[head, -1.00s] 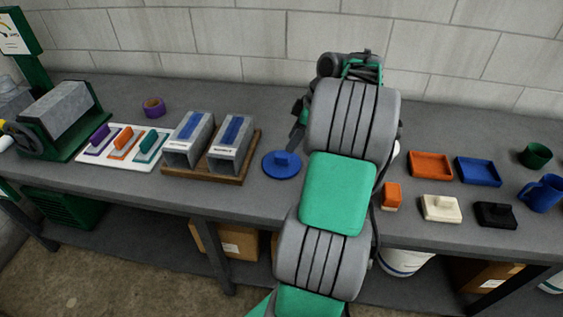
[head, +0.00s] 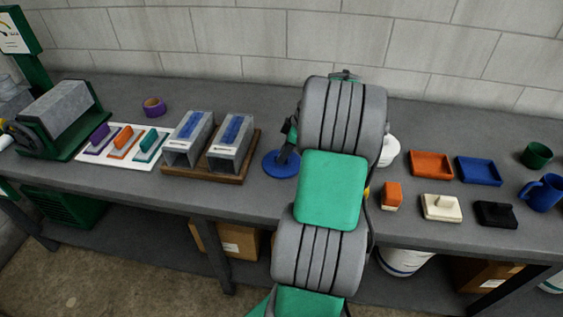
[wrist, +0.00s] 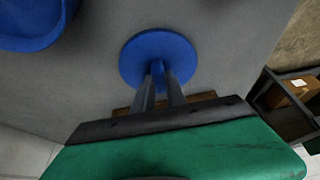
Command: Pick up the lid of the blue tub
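The blue lid (head: 276,168) is a round disc lying on the grey bench, right of the wooden tray; my arm partly covers it. In the wrist view the lid (wrist: 133,60) has an upright handle at its middle. My gripper (wrist: 160,72) is over the lid, with its two dark fingers a narrow gap apart and the handle between their tips. It looks shut on the handle, and the lid looks flat on the bench. A blue round tub (wrist: 30,42) shows at the upper left of the wrist view; my arm hides it in the head view.
A wooden tray (head: 204,175) with two grey duct pieces stands close left of the lid. A white board (head: 95,157) with coloured handled tools is further left. Right of my arm are a white round object (head: 389,152), orange (head: 431,165) and blue (head: 478,171) trays, and small blocks.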

